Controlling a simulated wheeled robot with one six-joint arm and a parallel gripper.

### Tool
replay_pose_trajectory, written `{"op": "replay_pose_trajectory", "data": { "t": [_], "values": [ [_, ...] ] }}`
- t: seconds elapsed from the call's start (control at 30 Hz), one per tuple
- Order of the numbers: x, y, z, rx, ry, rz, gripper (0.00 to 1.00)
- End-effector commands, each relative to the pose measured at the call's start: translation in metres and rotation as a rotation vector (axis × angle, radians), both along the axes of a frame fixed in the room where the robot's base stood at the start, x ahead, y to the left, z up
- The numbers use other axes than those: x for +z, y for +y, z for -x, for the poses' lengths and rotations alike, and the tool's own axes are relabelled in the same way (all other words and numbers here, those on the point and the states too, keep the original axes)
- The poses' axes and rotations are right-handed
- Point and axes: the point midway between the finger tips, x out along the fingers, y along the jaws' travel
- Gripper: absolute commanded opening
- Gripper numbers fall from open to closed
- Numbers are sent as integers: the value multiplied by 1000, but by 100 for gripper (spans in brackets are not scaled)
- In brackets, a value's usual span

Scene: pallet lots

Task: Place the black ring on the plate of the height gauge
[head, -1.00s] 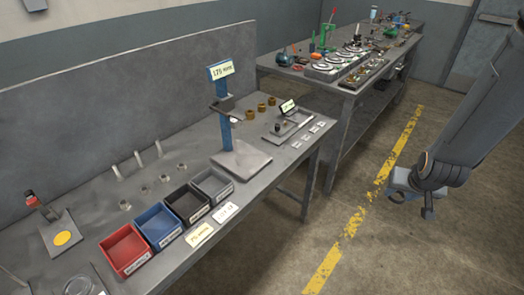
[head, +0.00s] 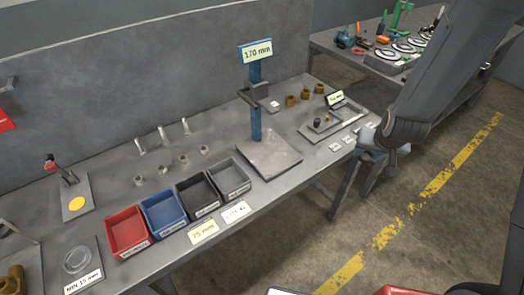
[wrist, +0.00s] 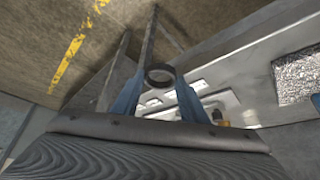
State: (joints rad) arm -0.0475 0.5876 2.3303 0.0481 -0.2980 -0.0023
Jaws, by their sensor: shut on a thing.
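The black ring (wrist: 160,75) is between the fingertips of my gripper (wrist: 158,88) in the wrist view, shut on it and clear of the bench. In the head view my gripper (head: 368,138) is at the bench's right edge, right of the height gauge; the ring cannot be made out there. The height gauge has a blue column (head: 256,120), a dark jutting arm, a "170 mm" sign (head: 257,52) and a flat grey plate (head: 268,160) at its foot. The plate looks bare.
Red (head: 128,232), blue (head: 163,215), black (head: 197,197) and grey (head: 229,180) bins stand left of the plate. Brown rings (head: 305,94) stand behind it. A tray with a small display (head: 335,98) lies between the gauge and my gripper. Another bench (head: 365,60) stands behind.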

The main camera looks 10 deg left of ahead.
Motion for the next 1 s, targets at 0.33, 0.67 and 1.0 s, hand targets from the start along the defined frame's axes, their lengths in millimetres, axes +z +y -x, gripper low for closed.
{"op": "replay_pose_trajectory", "data": {
  "t": [0.33, 0.67, 1.0],
  "values": [
    [-5, 126, 82, 57, 8, -19, 18],
    [-4, 169, 145, 78, 2, 5, 18],
    [-7, 177, 140, 72, -11, 22, 18]
  ]
}}
